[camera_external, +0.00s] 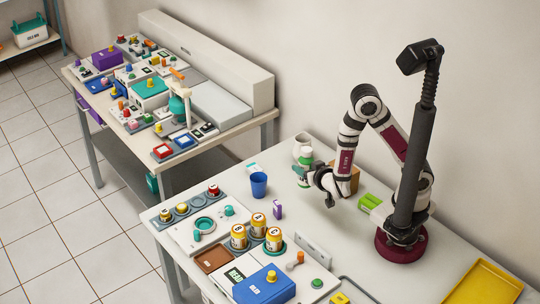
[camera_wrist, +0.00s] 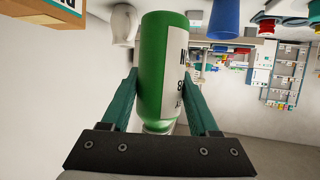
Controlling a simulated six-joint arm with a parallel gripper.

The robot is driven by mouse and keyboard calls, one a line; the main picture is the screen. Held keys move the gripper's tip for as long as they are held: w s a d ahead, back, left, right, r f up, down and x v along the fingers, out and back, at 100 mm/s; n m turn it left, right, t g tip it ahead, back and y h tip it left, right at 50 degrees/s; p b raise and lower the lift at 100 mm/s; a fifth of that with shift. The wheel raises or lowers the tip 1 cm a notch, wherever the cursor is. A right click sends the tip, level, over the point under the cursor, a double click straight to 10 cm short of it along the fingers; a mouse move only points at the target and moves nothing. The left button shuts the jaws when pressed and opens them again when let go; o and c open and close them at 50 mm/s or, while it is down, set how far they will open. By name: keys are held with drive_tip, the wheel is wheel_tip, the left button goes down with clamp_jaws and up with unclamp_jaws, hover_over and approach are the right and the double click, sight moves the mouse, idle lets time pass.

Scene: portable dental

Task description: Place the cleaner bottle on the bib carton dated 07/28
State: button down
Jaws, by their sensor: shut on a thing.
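The cleaner bottle, a green bottle with a white label, shows in the wrist view (camera_wrist: 153,75) between my two fingers and in the external view (camera_external: 304,170) at the far side of the near table. My gripper (camera_wrist: 163,78) is shut on its sides; in the external view my gripper (camera_external: 318,176) is low, reaching left. I cannot tell whether the bottle touches the tabletop. A brown carton (camera_external: 348,178) stands just behind my gripper; a carton with partly cut-off dark lettering (camera_wrist: 45,12) is at the wrist view's upper left. No 07/28 date is readable.
A white vessel (camera_external: 302,146) stands close behind the bottle. A blue cup (camera_external: 259,185) is to its left, and a bright green block (camera_external: 369,202) lies near my base. Yellow jars (camera_external: 256,226) and a blue box (camera_external: 264,287) crowd the front. The tabletop before my gripper is fairly clear.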

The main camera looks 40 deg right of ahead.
drive_tip(key=s+d+r+m+g+h, duration=0.1)
drive_tip(key=d+r+m+g+h, duration=0.3)
drive_tip(key=d+m, duration=0.3)
drive_tip(key=d+r+m+g+h, duration=0.4)
drive_tip(key=d+g+h, duration=0.1)
drive_tip(key=d, duration=0.3)
drive_tip(key=shift+m+g, duration=0.6)
drive_tip(key=shift+m, duration=0.1)
drive_tip(key=f, duration=0.2)
drive_tip(key=d+f, duration=0.1)
drive_tip(key=f, duration=0.1)
drive_tip(key=s+f, duration=0.1)
drive_tip(key=f, duration=0.2)
drive_tip(key=shift+s+d, duration=0.1)
drive_tip(key=shift+d, duration=0.05)
drive_tip(key=shift+f, duration=0.3)
drive_tip(key=shift+f, duration=0.15)
drive_tip(key=shift+c, duration=0.7)
unclamp_jaws()
